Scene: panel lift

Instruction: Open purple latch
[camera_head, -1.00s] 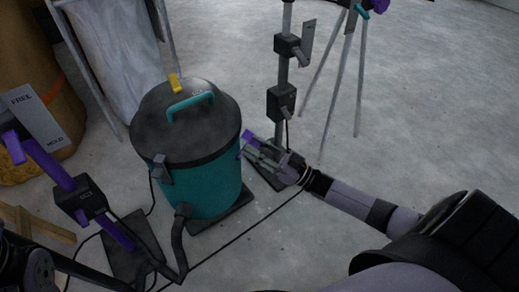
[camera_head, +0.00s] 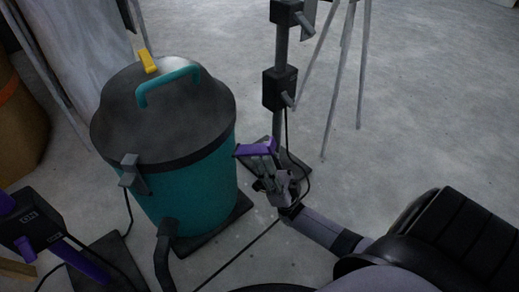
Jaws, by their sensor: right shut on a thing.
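The purple latch (camera_head: 253,149) is on the right side of a teal canister vacuum (camera_head: 190,190) with a dark lid (camera_head: 160,115). It sticks out to the right from the canister wall, just below the lid rim. My right gripper (camera_head: 265,163) comes from the lower right and is shut on the latch at its outer end. The gripper's fingers hide part of the latch. A grey latch (camera_head: 131,173) sits on the front left of the vacuum, and a yellow latch (camera_head: 147,61) is at the back of the lid. My left gripper is out of view.
A teal handle (camera_head: 168,82) arches over the lid. A grey post with black boxes (camera_head: 280,88) stands behind my right gripper, near tripod legs (camera_head: 362,65). A purple post with a black box (camera_head: 30,222) is at left. A hose (camera_head: 163,255) and cable cross the floor.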

